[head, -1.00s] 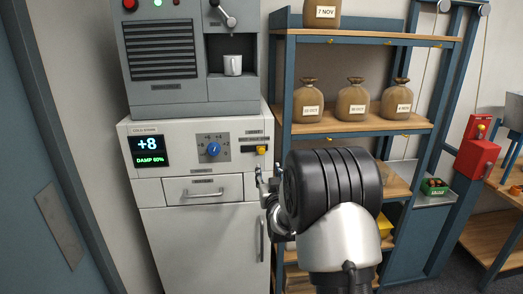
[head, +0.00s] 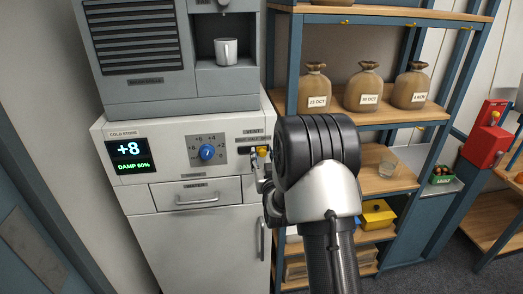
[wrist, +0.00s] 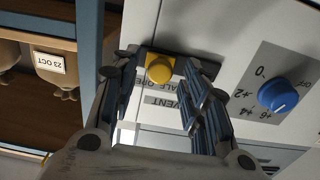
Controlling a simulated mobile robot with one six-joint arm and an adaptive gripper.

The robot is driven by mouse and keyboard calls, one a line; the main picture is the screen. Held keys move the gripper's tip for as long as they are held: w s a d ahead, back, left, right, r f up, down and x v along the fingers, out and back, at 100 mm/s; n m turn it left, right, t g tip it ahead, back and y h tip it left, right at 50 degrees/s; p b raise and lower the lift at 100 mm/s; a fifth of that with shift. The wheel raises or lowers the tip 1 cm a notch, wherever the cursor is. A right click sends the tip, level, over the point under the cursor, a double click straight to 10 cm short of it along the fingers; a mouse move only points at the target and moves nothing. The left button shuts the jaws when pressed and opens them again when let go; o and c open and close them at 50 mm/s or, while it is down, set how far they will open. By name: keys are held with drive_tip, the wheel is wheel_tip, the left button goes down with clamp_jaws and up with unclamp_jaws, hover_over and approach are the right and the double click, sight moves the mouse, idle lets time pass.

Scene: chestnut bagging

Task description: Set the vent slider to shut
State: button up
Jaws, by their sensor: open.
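The vent slider is a yellow knob (head: 262,151) at the upper right of the white cold store's (head: 200,240) front panel, under a "VENT" label. In the wrist view the yellow knob (wrist: 159,68) sits between the fingers of my gripper (wrist: 160,85), with the upside-down vent label just below it. My gripper (head: 262,177) is open at the panel, its fingers on either side of the knob. I cannot tell whether either finger touches it. The slider's track and exact setting are partly hidden by the fingers.
A blue dial (head: 207,152) and a display (head: 130,151) reading +8 and DAMP 60% are left of the slider. A drawer (head: 197,193) is below. A grey machine with a mug (head: 227,51) stands on top. Shelves with brown sacks (head: 363,91) stand close on the right.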

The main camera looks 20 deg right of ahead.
drive_tip(key=shift+s, duration=0.1)
drive_tip(key=shift+c, duration=0.4)
clamp_jaws()
idle(0.3)
